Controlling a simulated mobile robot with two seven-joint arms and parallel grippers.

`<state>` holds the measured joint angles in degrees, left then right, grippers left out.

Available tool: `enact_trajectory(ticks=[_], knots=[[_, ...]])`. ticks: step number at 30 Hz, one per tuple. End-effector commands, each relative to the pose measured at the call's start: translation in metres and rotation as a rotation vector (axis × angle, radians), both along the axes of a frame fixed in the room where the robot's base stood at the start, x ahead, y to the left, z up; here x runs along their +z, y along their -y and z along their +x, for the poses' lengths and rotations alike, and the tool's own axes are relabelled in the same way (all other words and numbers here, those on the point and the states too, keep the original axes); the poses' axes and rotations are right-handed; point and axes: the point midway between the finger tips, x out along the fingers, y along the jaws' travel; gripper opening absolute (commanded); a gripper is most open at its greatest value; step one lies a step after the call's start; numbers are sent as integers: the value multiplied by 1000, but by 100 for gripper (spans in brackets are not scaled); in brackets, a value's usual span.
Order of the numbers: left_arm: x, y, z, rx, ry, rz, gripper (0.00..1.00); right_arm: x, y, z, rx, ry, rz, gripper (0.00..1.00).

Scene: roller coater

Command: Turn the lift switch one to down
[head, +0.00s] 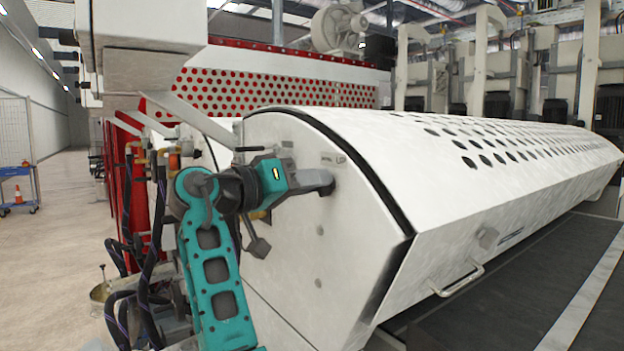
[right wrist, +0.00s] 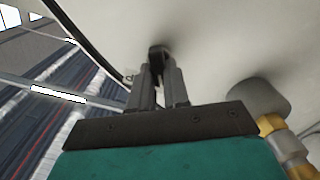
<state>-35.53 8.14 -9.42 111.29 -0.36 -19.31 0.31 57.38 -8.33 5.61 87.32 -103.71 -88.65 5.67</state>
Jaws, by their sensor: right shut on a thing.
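The lift switch shows in the right wrist view as a small dark knob (right wrist: 158,51) on the white end panel. My right gripper (right wrist: 160,82) is shut on this knob, with one finger on each side of it. In the head view my right gripper (head: 326,182) reaches the white end panel (head: 350,235) of the roller coater from the left, and it hides the knob there. The knob's markings and pointing direction cannot be made out. My left gripper is not in view.
The long white perforated cover (head: 470,140) extends to the right, with a handle (head: 460,282) low on its front. A dark belt (head: 500,310) lies below it. Hoses and brass fittings (head: 160,155) are left of my arm.

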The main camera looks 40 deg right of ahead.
Motion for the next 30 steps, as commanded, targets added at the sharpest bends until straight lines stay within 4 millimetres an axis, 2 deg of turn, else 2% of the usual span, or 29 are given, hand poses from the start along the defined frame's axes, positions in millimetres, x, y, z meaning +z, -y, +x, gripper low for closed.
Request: enact_trajectory(ticks=[9,10,17,26,30], knots=[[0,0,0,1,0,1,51,1,0,0,1,-4,-3,0],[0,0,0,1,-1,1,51,1,0,0,1,-4,-3,19],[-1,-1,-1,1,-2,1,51,1,0,0,0,-3,-2,41],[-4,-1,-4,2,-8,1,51,0,-3,1,1,-3,-1,42],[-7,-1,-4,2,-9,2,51,-1,-19,3,3,-3,-1,42]])
